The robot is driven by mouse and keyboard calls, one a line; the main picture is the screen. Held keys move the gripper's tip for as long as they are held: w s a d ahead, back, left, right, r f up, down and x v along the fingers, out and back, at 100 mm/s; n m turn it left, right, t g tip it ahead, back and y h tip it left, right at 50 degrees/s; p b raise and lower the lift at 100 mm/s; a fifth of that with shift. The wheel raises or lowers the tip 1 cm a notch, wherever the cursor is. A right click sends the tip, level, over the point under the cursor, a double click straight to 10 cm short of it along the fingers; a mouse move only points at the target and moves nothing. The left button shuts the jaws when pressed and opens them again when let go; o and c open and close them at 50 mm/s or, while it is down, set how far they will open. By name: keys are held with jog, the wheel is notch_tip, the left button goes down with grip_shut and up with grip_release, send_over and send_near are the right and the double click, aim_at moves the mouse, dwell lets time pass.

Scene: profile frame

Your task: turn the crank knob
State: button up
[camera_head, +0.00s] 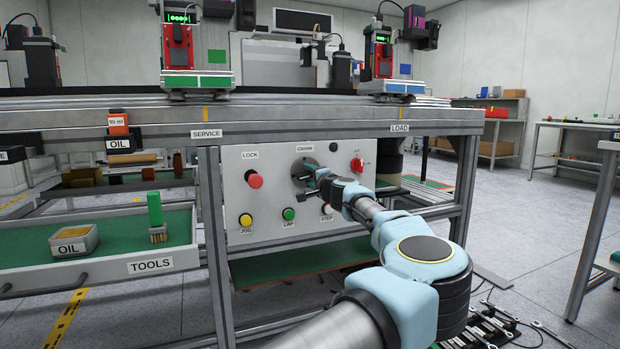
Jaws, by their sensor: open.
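The crank (299,168) is a round grey disc on the front panel, under a small label that is hard to read. My arm reaches in from the lower right, and my gripper (311,184) is at the disc's lower right. The gripper is open, with its fingers close to the panel. The gripper and wrist cover part of the disc. I cannot make out the crank knob itself, nor whether it lies between the fingers or touches them.
The panel (270,212) also has a red LOCK button (254,179), yellow JOG (245,220), green LAP (288,214) and white STEP buttons, and a red rotary switch (357,164). A table post (466,185) stands right of my arm. A TOOLS drawer (120,262) is open at left.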

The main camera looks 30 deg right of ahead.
grip_shut()
dwell(0.4)
